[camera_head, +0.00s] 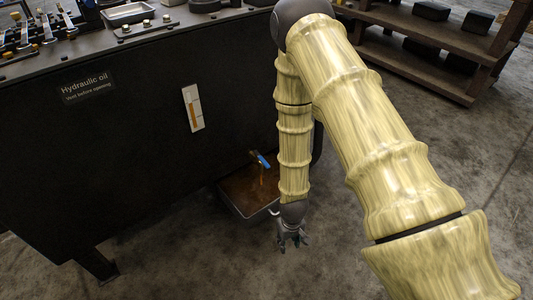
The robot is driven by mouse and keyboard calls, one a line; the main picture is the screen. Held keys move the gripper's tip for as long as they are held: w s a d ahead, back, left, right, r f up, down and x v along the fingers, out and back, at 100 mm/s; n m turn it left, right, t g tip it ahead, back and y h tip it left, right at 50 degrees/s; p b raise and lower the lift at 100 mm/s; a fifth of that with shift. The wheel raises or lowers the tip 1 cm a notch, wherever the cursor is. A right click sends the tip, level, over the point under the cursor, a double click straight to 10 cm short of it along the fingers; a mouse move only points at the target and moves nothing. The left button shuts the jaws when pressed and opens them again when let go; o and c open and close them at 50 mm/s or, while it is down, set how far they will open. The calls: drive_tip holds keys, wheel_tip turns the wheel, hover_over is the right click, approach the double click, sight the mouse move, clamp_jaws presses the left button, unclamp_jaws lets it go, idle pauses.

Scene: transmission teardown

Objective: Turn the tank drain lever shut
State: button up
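The drain lever (263,160) has a blue handle and sits low on the front of the dark hydraulic oil tank (130,150). An orange-brown stream of oil (262,178) falls below it into a dark drip tray (236,206) on the floor. My gripper (292,246) hangs low, pointing down, in front of and to the right of the tray, apart from the lever. Its fingers look spread, with nothing seen between them. My forearm hides the right part of the tray.
A sight gauge (193,108) is on the tank face, left of the lever. The tank top holds levers (68,18) and a metal pan (127,13). A wooden shelf (420,70) stands at the back right. The concrete floor (200,265) in front is clear.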

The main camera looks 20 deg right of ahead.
drive_tip(key=w+r+n+p, duration=0.1)
drive_tip(key=w+r, duration=0.5)
drive_tip(key=w, duration=0.3)
drive_tip(key=w+r+p, duration=0.1)
drive_tip(key=w+r, duration=0.6)
drive_tip(key=w, duration=0.2)
wheel_tip(320, 180, up, 12)
drive_tip(key=p, duration=0.2)
hover_over(264, 162)
drive_tip(key=shift+n, duration=0.4)
wheel_tip(264, 162, down, 10)
drive_tip(key=b, duration=0.4)
drive_tip(key=shift+w+d+f, duration=0.1)
drive_tip(key=shift+f, duration=0.1)
drive_tip(key=shift+c, duration=0.5)
clamp_jaws()
